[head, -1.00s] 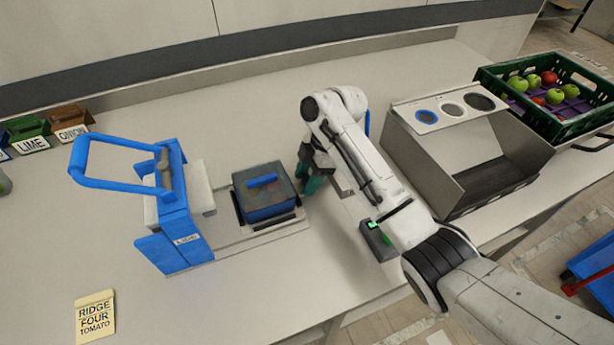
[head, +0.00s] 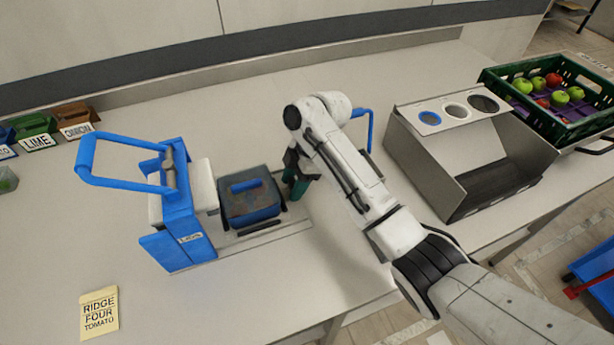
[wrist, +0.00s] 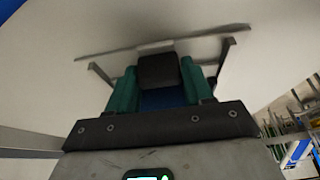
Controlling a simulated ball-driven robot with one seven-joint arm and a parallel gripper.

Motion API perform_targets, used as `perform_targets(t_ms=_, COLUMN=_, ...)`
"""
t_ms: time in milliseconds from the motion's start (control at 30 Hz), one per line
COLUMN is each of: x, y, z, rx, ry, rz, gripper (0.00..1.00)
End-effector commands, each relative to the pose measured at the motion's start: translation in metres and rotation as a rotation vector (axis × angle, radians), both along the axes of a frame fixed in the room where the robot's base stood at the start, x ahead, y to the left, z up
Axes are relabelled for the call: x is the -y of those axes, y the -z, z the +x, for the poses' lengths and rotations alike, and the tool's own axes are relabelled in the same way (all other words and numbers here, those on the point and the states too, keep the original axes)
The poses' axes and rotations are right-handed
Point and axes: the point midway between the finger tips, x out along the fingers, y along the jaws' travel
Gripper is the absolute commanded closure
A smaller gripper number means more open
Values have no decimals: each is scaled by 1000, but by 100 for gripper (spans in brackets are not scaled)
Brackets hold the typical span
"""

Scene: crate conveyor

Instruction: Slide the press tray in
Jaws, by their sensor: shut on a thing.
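The press tray (head: 251,196) is a dark, blue-edged box with a blue bar on top. It sits on a pale rail base (head: 262,236), close to the right side of the blue press (head: 180,222) with its big loop handle. My gripper (head: 296,184) is at the tray's right end, partly hidden by my arm. In the wrist view its green fingers (wrist: 160,82) are shut on a dark block (wrist: 157,69), seemingly the tray's grip, with blue below it. The tray's far end is partly hidden by the press's pale block.
A grey metal chute with round holes (head: 420,158) stands right of my arm, with a blue handle (head: 369,128) behind the arm. A green crate of apples (head: 510,103) is at far right. Labelled bins (head: 36,136) are at left; a note (head: 99,312) lies in front.

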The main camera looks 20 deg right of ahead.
Motion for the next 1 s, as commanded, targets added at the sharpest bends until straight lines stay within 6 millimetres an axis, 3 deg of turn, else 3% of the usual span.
perform_targets(t_ms=200, x=-53, y=-1, z=0, rx=4, ry=-6, rz=1, gripper=100)
perform_targets(t_ms=500, x=-108, y=-1, z=1, rx=4, ry=-4, rz=2, gripper=100)
perform_targets(t_ms=700, x=-127, y=-1, z=1, rx=4, ry=-2, rz=3, gripper=100)
perform_targets(t_ms=1000, x=-133, y=-2, z=1, rx=5, ry=-1, rz=4, gripper=100)
